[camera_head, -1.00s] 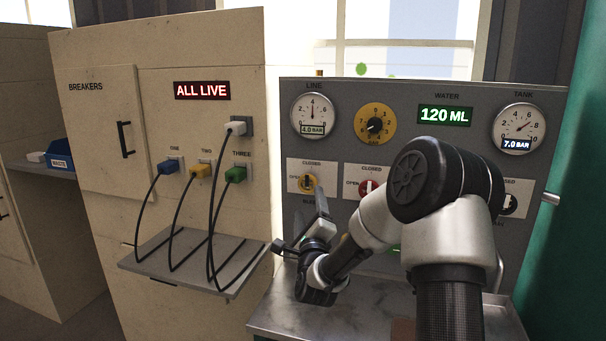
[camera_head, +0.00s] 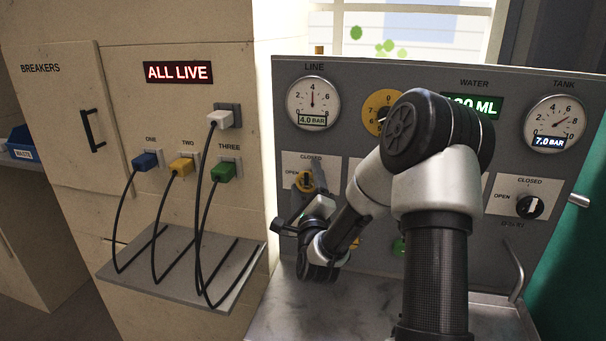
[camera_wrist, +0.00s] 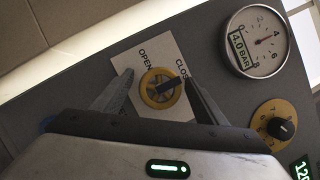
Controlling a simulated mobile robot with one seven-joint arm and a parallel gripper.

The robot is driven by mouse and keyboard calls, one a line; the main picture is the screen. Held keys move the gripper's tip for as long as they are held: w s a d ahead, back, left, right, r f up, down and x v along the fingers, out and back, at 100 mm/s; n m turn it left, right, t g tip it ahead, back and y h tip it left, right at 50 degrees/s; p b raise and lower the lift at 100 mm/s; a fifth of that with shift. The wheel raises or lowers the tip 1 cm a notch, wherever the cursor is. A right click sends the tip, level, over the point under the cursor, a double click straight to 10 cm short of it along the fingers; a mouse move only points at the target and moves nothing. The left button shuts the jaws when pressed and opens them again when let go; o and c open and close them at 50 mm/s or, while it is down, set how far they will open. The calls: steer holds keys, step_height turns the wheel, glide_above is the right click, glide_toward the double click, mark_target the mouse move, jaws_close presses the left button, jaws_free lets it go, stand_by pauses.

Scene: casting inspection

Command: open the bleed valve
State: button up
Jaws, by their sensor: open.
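The bleed valve is a round yellow knob (camera_wrist: 160,88) with a dark bar across it, on a white plate marked OPEN and CLOSED. The bar's dark end points towards CLOSED in the wrist view. In the head view the knob (camera_head: 303,181) is partly covered by my gripper (camera_head: 314,188). My gripper (camera_wrist: 158,96) is open in the wrist view, with one finger on each side of the knob. Nothing is held between the fingers. I cannot tell whether they touch the panel.
The panel carries a line gauge (camera_head: 313,104) at 4.0 BAR, a tank gauge (camera_head: 555,123) at 7.0 BAR and a black valve knob (camera_head: 530,207). Corded plugs hang over a shelf (camera_head: 180,262) at the left. A metal ledge (camera_head: 270,318) lies below the panel.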

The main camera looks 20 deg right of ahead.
steer(key=c, duration=1)
steer(key=shift+c, duration=0.2)
